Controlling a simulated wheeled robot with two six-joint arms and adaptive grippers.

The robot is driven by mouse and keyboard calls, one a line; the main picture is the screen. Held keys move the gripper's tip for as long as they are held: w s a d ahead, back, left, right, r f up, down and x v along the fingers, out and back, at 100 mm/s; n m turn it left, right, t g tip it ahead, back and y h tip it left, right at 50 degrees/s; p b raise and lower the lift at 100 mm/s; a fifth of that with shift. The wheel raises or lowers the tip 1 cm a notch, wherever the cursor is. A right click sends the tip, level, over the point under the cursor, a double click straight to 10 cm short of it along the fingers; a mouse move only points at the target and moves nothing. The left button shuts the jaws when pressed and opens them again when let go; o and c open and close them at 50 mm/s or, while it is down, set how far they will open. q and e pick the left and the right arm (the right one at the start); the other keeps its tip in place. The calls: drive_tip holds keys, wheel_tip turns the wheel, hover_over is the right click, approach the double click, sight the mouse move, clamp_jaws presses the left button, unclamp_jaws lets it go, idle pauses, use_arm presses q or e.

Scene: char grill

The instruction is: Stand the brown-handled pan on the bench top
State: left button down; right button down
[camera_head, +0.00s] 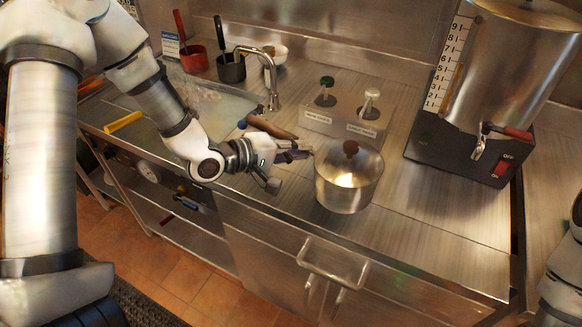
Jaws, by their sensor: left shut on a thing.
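A brown handle-like bar (272,128) slopes from the upper left towards the pan, partly hidden behind my gripper. My left gripper (292,156) is at the pan's left side, shut on what looks like the pan's handle; the grip itself is hard to see. My right gripper is out of view; only part of that arm shows at lower right.
A holder with two pump dispensers (345,116) stands just behind the pan. A large steel urn (510,65) on a black base is at the right. A tap (271,82), a sink, and red and black pots (231,68) are at the back left. The front right bench is clear.

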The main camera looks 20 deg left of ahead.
use_arm(q)
drive_tip(key=w+f+b, duration=0.2)
drive_tip(key=w, duration=0.1)
drive_tip(key=w+f+b, duration=0.1)
drive_tip(key=b, duration=0.1)
drive_tip(key=shift+w+a+f, duration=0.25)
drive_tip(key=shift+f, duration=0.15)
drive_tip(key=shift+s+f, duration=0.15)
drive_tip(key=c, duration=1.1)
unclamp_jaws()
drive_tip(key=shift+f, duration=0.1)
